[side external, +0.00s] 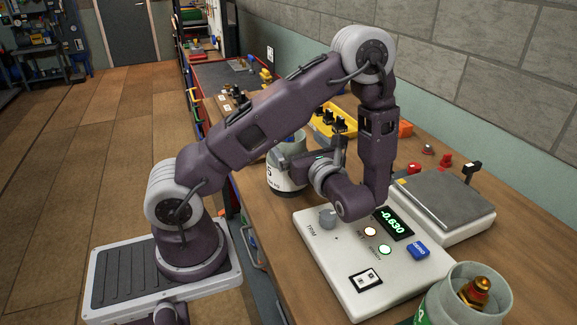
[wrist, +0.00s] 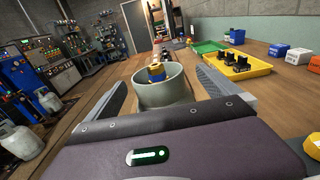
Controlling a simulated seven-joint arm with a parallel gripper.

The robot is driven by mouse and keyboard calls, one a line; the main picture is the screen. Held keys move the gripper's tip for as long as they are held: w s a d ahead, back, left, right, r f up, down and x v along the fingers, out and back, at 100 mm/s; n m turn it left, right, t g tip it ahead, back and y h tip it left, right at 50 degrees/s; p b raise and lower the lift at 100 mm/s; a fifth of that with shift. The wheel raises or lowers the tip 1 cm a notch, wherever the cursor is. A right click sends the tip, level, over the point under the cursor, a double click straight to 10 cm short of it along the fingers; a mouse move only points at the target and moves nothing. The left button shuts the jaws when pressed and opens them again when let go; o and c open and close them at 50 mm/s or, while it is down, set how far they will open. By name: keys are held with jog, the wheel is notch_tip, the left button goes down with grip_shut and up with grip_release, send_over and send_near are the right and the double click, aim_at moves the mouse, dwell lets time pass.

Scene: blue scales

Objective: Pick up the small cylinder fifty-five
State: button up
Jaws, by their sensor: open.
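In the wrist view the grey container (wrist: 166,92) stands upright between my fingers, with a blue and yellow item (wrist: 156,73) inside. My gripper (side external: 287,160) is level and open, its two fingers on either side of the container in the wrist view (wrist: 161,80). I cannot tell whether either finger touches it. Another grey container with a green label (side external: 432,306) stands at the lower right, holding a brass-coloured fitting (side external: 475,291).
The white console (side external: 340,281) with a knob and a display showing -0.630 lies under my wrist. A scale with a metal plate (side external: 444,204) stands to its right. A yellow tray (wrist: 240,66) with black parts and a green tray (wrist: 208,47) lie beyond.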

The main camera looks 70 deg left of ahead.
jog(key=a, duration=0.7)
jog(key=shift+s+a+f, duration=0.2)
jog(key=shift+f, duration=0.05)
jog(key=c, duration=2.1)
jog(key=shift+c, duration=0.2)
jog(key=shift+r, duration=0.1)
